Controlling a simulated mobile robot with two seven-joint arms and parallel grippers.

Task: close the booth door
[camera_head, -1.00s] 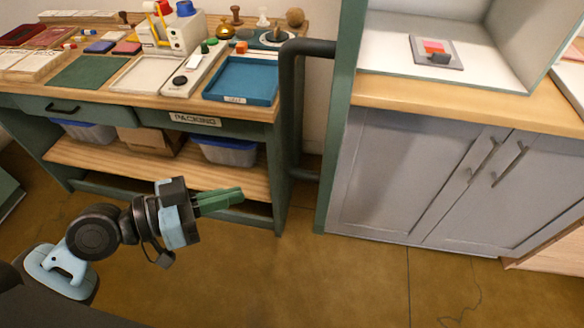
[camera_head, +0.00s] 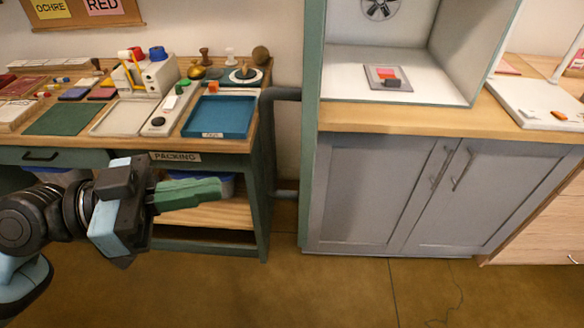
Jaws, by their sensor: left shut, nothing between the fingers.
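The booth (camera_head: 385,56) stands at the top right on a wooden counter, with white inner walls and a green frame. Its front is open, and no door panel can be made out for certain. A small grey plate with a red and pink sample (camera_head: 388,77) lies on the booth floor. My left gripper (camera_head: 215,189) has green fingers, shut and empty, pointing right in front of the packing table. It is apart from the booth, to its lower left. My right gripper is not in view.
The packing table (camera_head: 205,143) at the left holds a blue tray (camera_head: 219,117), a white device (camera_head: 151,73) and several small items. A dark pipe (camera_head: 268,120) runs between table and booth. Grey cabinet doors (camera_head: 378,190) are below the booth. The floor (camera_head: 330,290) in front is clear.

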